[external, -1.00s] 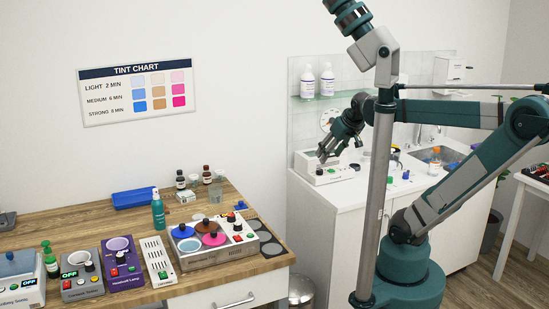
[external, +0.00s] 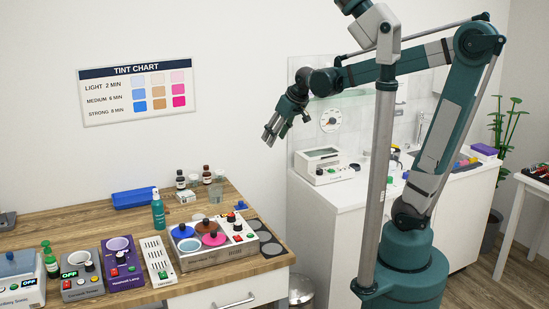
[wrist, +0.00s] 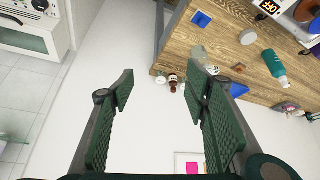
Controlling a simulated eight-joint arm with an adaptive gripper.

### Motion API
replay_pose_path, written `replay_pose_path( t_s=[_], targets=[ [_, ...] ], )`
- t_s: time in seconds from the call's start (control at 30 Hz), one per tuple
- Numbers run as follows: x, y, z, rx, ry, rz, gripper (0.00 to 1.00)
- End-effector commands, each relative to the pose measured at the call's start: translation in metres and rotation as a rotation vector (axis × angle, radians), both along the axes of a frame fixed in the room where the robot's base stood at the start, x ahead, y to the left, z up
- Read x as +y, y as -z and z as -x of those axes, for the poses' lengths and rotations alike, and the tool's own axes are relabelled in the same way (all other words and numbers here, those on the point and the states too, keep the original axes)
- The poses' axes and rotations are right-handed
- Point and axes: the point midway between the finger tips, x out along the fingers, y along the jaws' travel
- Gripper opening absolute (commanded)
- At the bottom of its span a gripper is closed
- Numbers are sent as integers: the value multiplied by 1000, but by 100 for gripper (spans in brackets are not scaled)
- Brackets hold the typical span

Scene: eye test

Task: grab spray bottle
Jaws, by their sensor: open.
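A teal spray bottle (external: 158,212) stands upright on the wooden table, behind the row of devices. In the wrist view the teal bottle (wrist: 274,66) shows at the upper right, outside the space between my fingers. My gripper (external: 270,136) hangs in the air in front of the wall, to the right of the bottle and higher in the picture, clear of it. In the wrist view my gripper (wrist: 161,85) has its two fingers wide apart with nothing between them.
On the wooden table (external: 95,218) are a blue tray (external: 134,199), small brown bottles (external: 206,174), a warmer with coloured lids (external: 212,240) and a purple lamp unit (external: 122,264). A green bottle (external: 50,262) stands at the left. A white counter (external: 330,215) is at right.

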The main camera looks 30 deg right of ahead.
Motion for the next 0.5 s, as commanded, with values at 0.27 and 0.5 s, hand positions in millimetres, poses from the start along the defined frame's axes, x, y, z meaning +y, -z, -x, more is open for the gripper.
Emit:
replay_pose_path(
  t_s=[0.27,0.5],
  targets=[
    [68,-6,-27,17,-84,8,46],
    [129,-3,-44,33,-154,17,46]
  ],
)
